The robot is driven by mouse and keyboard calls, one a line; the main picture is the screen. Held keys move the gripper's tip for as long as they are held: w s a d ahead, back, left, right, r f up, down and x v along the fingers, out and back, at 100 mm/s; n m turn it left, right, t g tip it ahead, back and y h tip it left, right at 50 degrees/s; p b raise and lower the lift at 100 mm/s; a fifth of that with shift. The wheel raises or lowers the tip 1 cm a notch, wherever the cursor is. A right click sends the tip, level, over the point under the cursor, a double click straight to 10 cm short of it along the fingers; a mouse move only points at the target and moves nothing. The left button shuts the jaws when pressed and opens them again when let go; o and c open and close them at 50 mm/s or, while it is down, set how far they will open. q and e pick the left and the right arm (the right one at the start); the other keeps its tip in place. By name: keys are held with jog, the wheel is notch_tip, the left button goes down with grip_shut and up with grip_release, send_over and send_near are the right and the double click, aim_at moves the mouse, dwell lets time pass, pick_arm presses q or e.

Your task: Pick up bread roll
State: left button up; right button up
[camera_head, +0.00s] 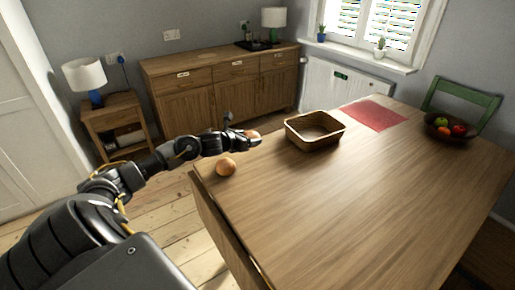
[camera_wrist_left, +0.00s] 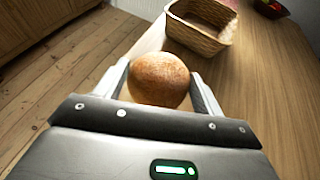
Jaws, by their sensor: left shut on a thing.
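A round brown bread roll (camera_wrist_left: 158,78) sits between the fingers of my left gripper (camera_wrist_left: 160,88) in the left wrist view. In the head view my left gripper (camera_head: 248,138) is shut on this roll (camera_head: 254,134), near the table's left edge. Most of the roll is hidden by the gripper there. A second round, orange-brown thing (camera_head: 226,167), like another roll, lies on the table (camera_head: 370,190) near its left corner, below my gripper in the picture. My right gripper is in neither view.
An empty-looking woven basket (camera_head: 318,143) stands on the table right of my left gripper; it also shows in the wrist view (camera_wrist_left: 194,38). A red mat (camera_head: 374,116) and a fruit bowl (camera_head: 448,133) lie farther back. The table's middle and front are clear.

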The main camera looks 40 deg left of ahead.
pick_arm(q)
jog(key=s+a+r+b, duration=0.1)
jog(key=s+a+r, duration=0.2)
jog(key=s, duration=0.6)
jog(key=shift+r, duration=0.35)
